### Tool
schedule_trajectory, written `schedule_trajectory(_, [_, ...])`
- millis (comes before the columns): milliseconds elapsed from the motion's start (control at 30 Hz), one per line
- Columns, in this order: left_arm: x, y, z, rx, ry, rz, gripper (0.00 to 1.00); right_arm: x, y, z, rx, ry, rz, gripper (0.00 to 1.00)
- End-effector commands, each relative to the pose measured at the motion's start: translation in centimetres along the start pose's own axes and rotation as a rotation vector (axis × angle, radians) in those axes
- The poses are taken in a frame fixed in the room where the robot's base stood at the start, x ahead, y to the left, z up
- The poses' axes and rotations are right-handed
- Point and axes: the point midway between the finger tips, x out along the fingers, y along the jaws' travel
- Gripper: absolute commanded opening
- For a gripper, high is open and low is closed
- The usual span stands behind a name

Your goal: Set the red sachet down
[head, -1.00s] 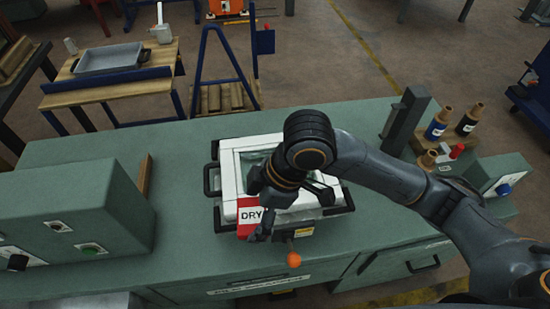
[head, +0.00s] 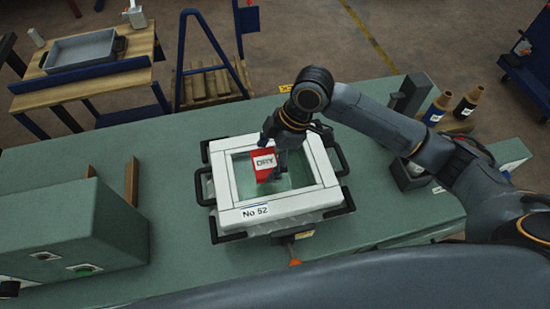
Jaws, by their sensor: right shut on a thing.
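The red sachet (head: 264,165), with a white label reading DRY, is held over the opening of a white frame marked No 52 (head: 238,216). My right gripper (head: 278,170) is shut on the sachet, reaching down from the upper right. The frame lies on the green workbench and has black handles at its sides. Its recess shows a pale green surface. I cannot tell whether the sachet touches that surface. My left gripper is not in view.
A green control box (head: 75,230) stands on the bench at left, with a brown upright piece (head: 132,182) beside it. Bottles (head: 437,108) stand at the bench's right end. A wooden table with a grey tray (head: 82,52) is behind.

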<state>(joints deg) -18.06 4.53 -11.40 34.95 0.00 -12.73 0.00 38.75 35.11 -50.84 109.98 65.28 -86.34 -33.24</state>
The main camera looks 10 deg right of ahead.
Motion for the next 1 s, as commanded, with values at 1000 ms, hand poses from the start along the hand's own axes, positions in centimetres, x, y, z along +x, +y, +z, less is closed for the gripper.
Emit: schedule_trajectory(1000, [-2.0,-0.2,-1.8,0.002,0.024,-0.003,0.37,6.4,2.7,5.1,-0.001,-0.001,-0.001,0.86])
